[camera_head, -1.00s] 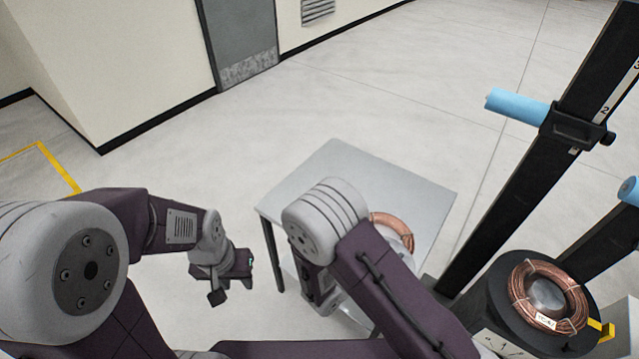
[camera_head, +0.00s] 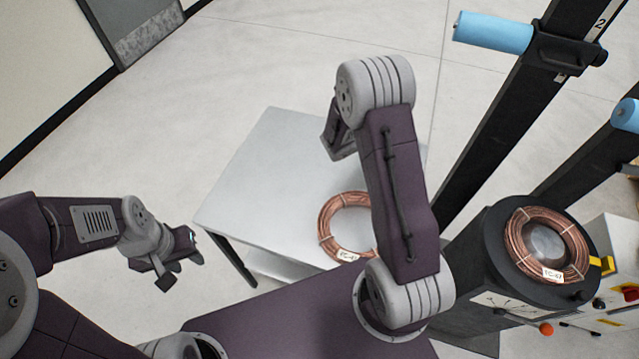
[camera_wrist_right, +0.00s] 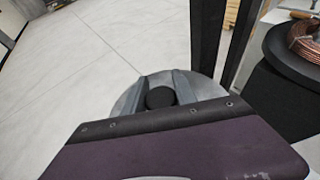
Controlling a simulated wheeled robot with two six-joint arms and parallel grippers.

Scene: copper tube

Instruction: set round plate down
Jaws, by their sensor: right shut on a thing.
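The round plate (camera_wrist_right: 128,103) is a grey disc with a black knob (camera_wrist_right: 160,97) in the middle, low in the right wrist view. My right gripper (camera_wrist_right: 165,90) is shut on its knob, one finger on each side. Part of the disc is hidden behind the gripper's body. In the head view the plate and the right gripper's fingers do not show. My left gripper (camera_head: 182,262) is at the left, over the floor, apart from the table; its fingers are too small to read.
A grey table (camera_head: 265,165) bears a copper coil (camera_head: 335,240), partly behind my right arm. Another copper coil (camera_head: 520,245) lies on a round black stand (camera_head: 492,235) at the right. Black posts (camera_head: 505,120) with blue rollers (camera_head: 490,32) stand beside it. The table's left part is clear.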

